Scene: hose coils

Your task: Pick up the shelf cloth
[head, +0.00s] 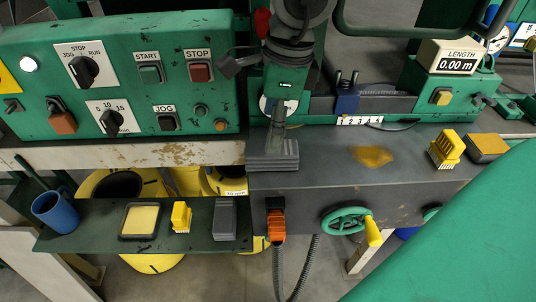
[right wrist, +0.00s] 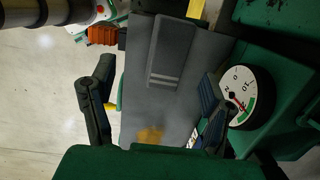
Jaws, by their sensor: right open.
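The shelf cloth (head: 224,218) is a grey folded cloth on the right end of the dark shelf (head: 85,236) in the head view. A similar grey striped cloth (head: 273,160) lies on the bench above it; it also shows in the right wrist view (right wrist: 170,50). My right gripper (right wrist: 160,100) is open, with its two dark fingers wide apart and nothing between them. It is over the bench (right wrist: 185,95), apart from both cloths. I cannot make out the shelf cloth in the right wrist view. My left gripper is not in view.
The shelf also holds a blue mug (head: 56,211), a yellow pad (head: 140,220) and a yellow brush (head: 181,217). An orange hose connector (head: 275,225) and a green handwheel (head: 345,221) stick out from the bench front. A round gauge (right wrist: 247,96) is close to my right finger.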

